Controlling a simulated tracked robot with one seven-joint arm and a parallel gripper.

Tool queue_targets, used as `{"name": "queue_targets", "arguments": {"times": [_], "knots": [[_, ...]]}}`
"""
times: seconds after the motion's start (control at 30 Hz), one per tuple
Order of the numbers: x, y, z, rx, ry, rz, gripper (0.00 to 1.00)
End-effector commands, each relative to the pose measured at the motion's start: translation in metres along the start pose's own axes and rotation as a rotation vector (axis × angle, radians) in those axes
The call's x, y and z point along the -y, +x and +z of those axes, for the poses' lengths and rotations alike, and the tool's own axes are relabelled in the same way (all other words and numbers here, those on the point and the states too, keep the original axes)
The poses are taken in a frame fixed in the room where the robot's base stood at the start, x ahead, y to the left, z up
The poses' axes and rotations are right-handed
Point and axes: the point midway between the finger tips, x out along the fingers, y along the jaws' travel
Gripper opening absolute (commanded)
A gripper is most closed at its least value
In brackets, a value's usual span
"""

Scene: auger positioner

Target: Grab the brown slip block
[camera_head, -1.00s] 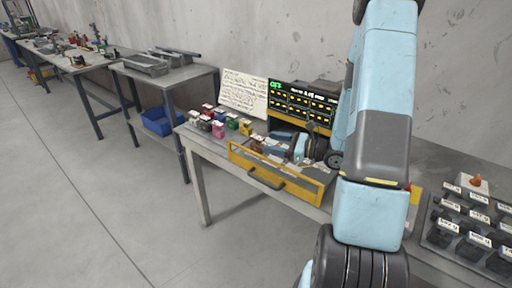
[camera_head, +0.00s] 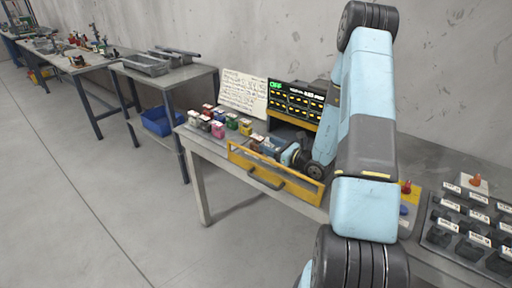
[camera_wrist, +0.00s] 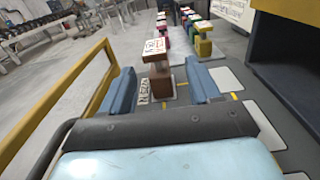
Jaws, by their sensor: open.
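The brown slip block (camera_wrist: 160,80) stands upright in the wrist view, with a pale labelled top and a label on its lower part. My gripper (camera_wrist: 163,84) is open, with one blue finger on each side of the block's lower part. Whether either finger touches the block cannot be told. The brown block (camera_head: 256,143) shows there small, just left of my gripper.
The yellow tray front (camera_wrist: 62,100) runs close along the left of my gripper. Several coloured blocks (camera_wrist: 188,24) stand in rows beyond the brown one. A dark display panel (camera_head: 297,100) and a written board (camera_head: 243,92) stand behind. A red-knobbed yellow box (camera_head: 407,196) is at right.

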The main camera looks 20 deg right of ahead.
Motion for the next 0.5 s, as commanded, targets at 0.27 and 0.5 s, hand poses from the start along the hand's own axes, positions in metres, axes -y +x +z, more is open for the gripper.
{"name": "queue_targets", "arguments": {"times": [0.27,0.5], "knots": [[-0.001,0.014,0.0,0.0,0.001,0.001,0.62],[-0.006,0.042,-0.004,0.001,0.0,0.004,0.62]]}}
